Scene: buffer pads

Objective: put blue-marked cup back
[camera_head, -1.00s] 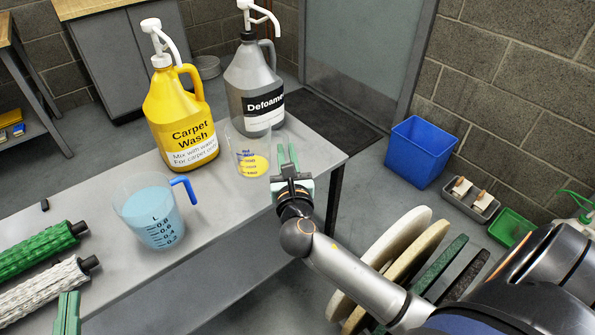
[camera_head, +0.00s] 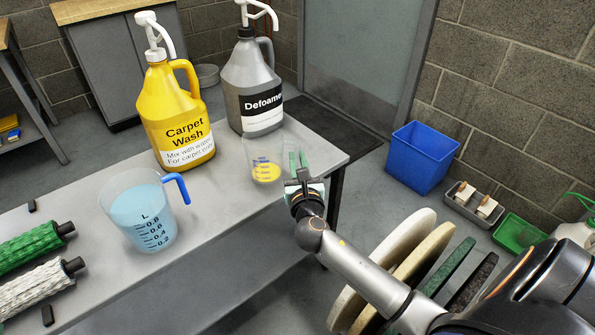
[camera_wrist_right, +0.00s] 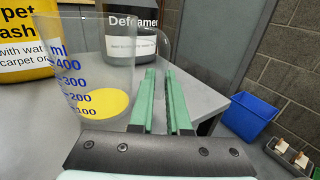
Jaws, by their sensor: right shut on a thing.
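The blue-marked cup (camera_head: 262,152) is a small clear cup with blue ml marks and yellow liquid at its bottom. It is upright at the right end of the table, in front of the Defoamer jug; I cannot tell whether it touches the table. In the right wrist view the cup (camera_wrist_right: 85,75) stands left of the fingers. My right gripper (camera_head: 297,163) is shut on the cup's clear handle, on the cup's right side. Its green fingers also show in the right wrist view (camera_wrist_right: 158,100). My left gripper is out of view.
A yellow Carpet Wash jug (camera_head: 176,110) and a grey Defoamer jug (camera_head: 252,85) stand behind the cup. A larger measuring jug (camera_head: 145,210) with blue liquid stands front left. A blue bin (camera_head: 420,158) is on the floor at right.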

